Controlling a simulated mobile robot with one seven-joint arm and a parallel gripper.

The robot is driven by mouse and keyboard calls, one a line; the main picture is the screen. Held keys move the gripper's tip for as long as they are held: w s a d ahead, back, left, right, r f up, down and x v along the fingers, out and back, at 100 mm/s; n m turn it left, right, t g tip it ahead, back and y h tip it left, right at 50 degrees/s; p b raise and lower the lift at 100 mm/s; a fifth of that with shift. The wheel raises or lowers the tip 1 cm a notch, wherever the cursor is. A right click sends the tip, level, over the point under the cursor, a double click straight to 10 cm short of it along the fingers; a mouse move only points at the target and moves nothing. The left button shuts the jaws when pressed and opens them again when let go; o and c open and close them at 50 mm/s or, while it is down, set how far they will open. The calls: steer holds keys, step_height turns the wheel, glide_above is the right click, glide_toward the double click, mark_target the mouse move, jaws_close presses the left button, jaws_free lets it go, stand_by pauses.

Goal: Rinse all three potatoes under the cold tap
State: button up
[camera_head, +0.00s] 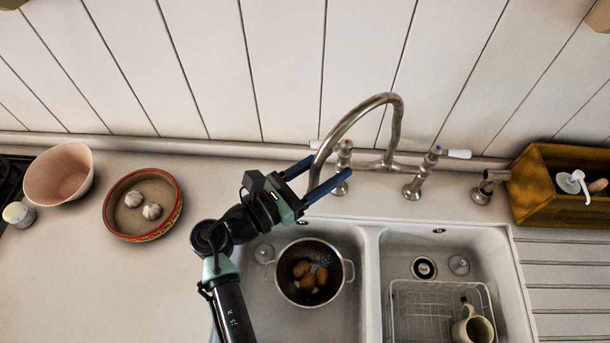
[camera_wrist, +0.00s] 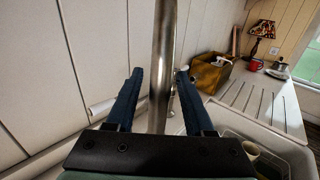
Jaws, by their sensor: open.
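Three brown potatoes (camera_head: 321,276) lie together in a metal two-handled colander (camera_head: 288,289) in the left sink basin. The steel tap has a curved spout (camera_head: 397,108), a left handle (camera_head: 343,150) and a right handle (camera_head: 436,156) with a white lever. No water stream shows. My gripper (camera_head: 332,165) is open near the spout's outlet and the left handle, above the basin's back edge. In the wrist view the spout (camera_wrist: 164,50) crosses between my two blue fingers; I cannot tell if they touch it. A white lever (camera_wrist: 102,108) shows left of the left finger.
The right basin (camera_head: 395,260) holds a wire rack (camera_head: 420,300) with a mug (camera_head: 472,327). A wooden box (camera_head: 535,200) stands at right. A bowl with garlic (camera_head: 120,229) and a pink bowl (camera_head: 60,174) stand at left. The counter between bowls and sink is clear, apart from my arm.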

steer(key=b+v, duration=0.4)
steer(key=v, duration=0.9)
steer(key=shift+d, duration=0.15)
steer(key=shift+s+r, duration=0.1)
steer(key=shift+s, duration=0.05)
